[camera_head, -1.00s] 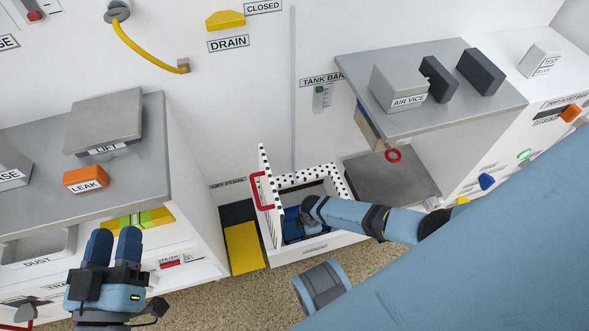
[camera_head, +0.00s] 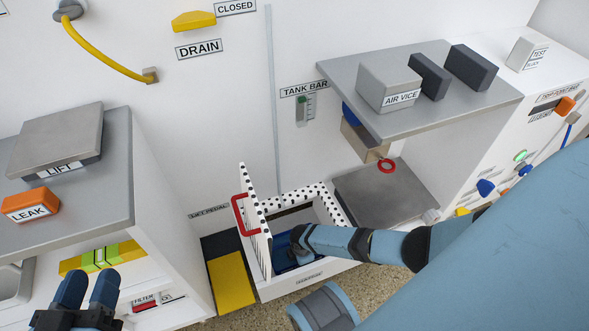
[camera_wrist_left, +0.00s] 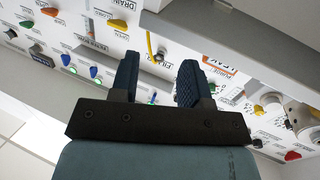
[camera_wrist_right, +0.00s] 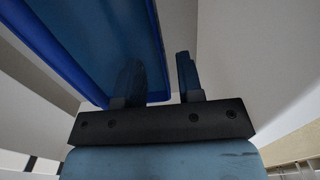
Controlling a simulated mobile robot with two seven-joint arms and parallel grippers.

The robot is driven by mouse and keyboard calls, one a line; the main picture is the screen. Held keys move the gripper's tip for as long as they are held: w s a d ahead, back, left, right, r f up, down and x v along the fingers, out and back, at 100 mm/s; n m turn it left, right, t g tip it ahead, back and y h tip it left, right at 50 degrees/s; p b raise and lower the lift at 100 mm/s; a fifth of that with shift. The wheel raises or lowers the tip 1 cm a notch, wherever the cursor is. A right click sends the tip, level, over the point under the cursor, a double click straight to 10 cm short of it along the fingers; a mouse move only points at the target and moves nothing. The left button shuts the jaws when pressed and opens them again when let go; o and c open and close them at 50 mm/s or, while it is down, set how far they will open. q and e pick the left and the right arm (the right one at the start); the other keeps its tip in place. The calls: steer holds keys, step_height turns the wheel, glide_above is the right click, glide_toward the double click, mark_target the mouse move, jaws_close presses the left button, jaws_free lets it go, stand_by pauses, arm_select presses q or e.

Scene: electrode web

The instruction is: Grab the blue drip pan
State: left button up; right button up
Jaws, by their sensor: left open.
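The blue drip pan (camera_head: 284,262) lies inside an open white bin with a black-dotted rim (camera_head: 335,212), partly hidden by my right arm. My right gripper (camera_head: 300,246) reaches down into this bin, and its fingertips are hidden in the head view. In the right wrist view the pan (camera_wrist_right: 85,40) fills the upper left. My right gripper (camera_wrist_right: 158,78) is open there, with the pan's edge showing between its fingers; contact cannot be told. My left gripper (camera_head: 88,290) is open and empty at the lower left, away from the pan; it also shows in the left wrist view (camera_wrist_left: 158,75).
The bin's dotted lid with a red handle (camera_head: 240,214) stands up at its left. A yellow pedal (camera_head: 231,281) is left of the bin. A grey shelf with the air vice (camera_head: 388,90) overhangs to the right. A bench with an orange LEAK block (camera_head: 30,204) is left.

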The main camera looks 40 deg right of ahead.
step_height(320, 180, down, 3)
steer(key=shift+f+b, duration=0.1)
steer(key=shift+b, duration=0.85)
steer(key=shift+f+b, duration=0.35)
steer(key=shift+f, duration=0.05)
arm_select(q)
steer(key=w+m, duration=0.1)
steer(key=a+m+t, duration=0.1)
steer(key=shift+w+r+m, duration=0.15)
steer(key=shift+w+m, duration=0.15)
steer(key=shift+w, duration=0.05)
arm_select(e)
steer(key=shift+r, duration=0.1)
jaws_close()
arm_select(q)
steer(key=shift+h, duration=0.4)
